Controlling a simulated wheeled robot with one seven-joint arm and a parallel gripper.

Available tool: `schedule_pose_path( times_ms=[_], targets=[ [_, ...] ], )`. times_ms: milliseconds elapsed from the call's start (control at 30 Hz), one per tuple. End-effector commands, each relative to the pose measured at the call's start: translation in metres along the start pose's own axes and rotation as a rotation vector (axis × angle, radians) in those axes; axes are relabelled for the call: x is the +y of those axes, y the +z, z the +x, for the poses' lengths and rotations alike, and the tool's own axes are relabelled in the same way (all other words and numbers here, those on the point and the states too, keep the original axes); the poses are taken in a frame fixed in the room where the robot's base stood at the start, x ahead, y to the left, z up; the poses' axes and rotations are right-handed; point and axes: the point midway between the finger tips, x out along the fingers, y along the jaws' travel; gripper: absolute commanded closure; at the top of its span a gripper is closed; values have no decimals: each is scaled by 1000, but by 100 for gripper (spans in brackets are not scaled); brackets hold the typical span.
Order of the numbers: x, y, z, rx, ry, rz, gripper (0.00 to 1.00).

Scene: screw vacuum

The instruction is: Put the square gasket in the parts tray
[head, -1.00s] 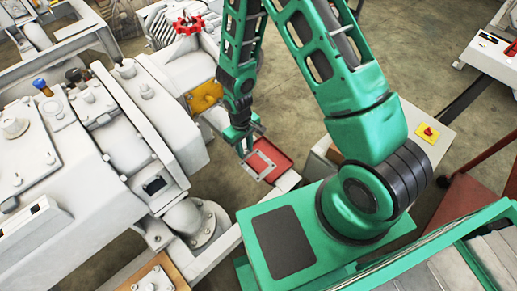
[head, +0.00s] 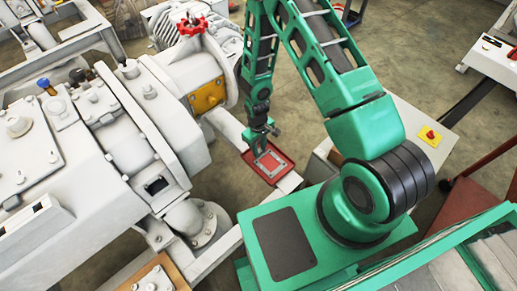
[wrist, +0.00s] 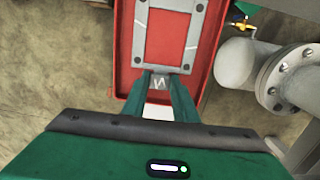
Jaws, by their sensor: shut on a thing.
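The square gasket (head: 271,172), a flat grey frame with an open middle, is over the red parts tray (head: 289,160). It also shows in the wrist view (wrist: 141,30), with the tray's red floor (wrist: 125,50) seen through its opening and around it. My gripper (head: 271,133) is shut on the gasket's near edge; its green fingers (wrist: 158,82) meet at that edge in the wrist view. The gasket looks flat and inside the tray's outline. I cannot tell whether it touches the tray floor.
The tray sits on a pale beam (head: 288,183) beside the large white pump (head: 130,150). A flanged pipe (wrist: 290,80) lies right of the tray in the wrist view.

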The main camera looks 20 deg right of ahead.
Motion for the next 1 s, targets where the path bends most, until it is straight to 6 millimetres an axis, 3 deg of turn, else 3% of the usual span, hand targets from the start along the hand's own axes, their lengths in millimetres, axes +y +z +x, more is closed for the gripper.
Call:
schedule_pose_path(
  times_ms=[300,333,400,767,1000],
  targets=[
    [0,-1,3,1,0,0,99],
    [0,-1,3,1,0,0,67],
    [0,-1,3,1,0,0,56],
    [-1,0,2,-1,0,-2,56],
    [-1,-1,-24,3,1,-2,56]
  ],
)
